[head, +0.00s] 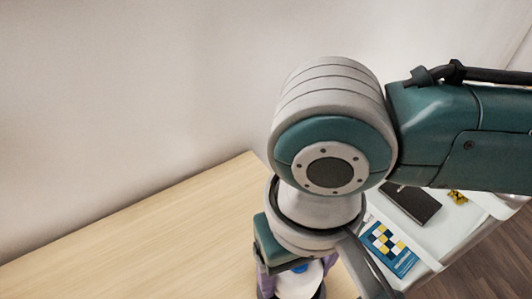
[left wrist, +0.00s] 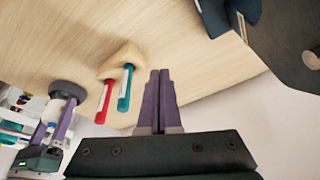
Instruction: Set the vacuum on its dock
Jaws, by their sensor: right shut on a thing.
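My right gripper (head: 296,285) is at the bottom of the head view, with its purple fingers on either side of a white thing with a blue spot, apparently the vacuum (head: 300,278). In the left wrist view, my right gripper (left wrist: 58,126) is shut on this white body, which has a dark grey round end (left wrist: 68,90). My arm hides much of it in the head view. My left gripper (left wrist: 158,76) has its purple fingers together with nothing visible between them. I cannot identify the dock in either view.
A wooden holder (left wrist: 122,60) with a red tube (left wrist: 105,100) and a teal tube (left wrist: 126,88) is on the pale wooden tabletop (head: 150,230). A white surface at right bears a dark box (head: 412,203) and a blue patterned booklet (head: 388,248). The tabletop's left part is clear.

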